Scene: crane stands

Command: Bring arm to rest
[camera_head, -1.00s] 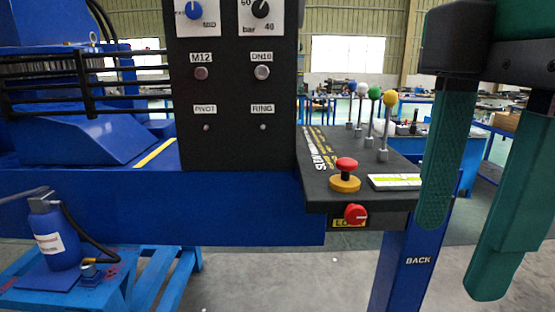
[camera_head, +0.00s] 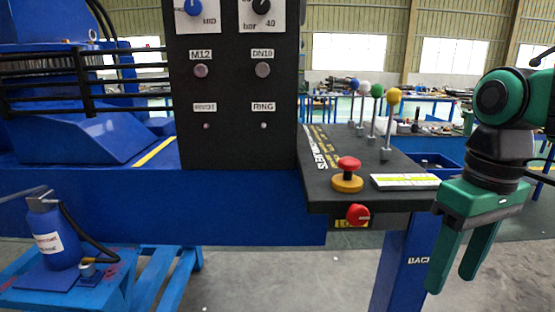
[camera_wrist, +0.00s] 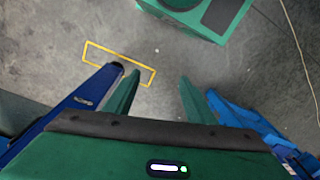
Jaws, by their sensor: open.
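My gripper (camera_head: 451,277) is at the right of the head view, green, with its two fingers pointing down. The fingers are apart and nothing is between them. In the wrist view my gripper (camera_wrist: 159,84) shows both fingers spread over bare concrete floor.
The console carries a red mushroom button (camera_head: 348,163), a red knob (camera_head: 357,215) and several ball-topped levers (camera_head: 394,96). A blue bottle (camera_head: 56,238) stands on a blue pallet (camera_head: 140,291) at left. A yellow floor outline (camera_wrist: 140,68) lies below.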

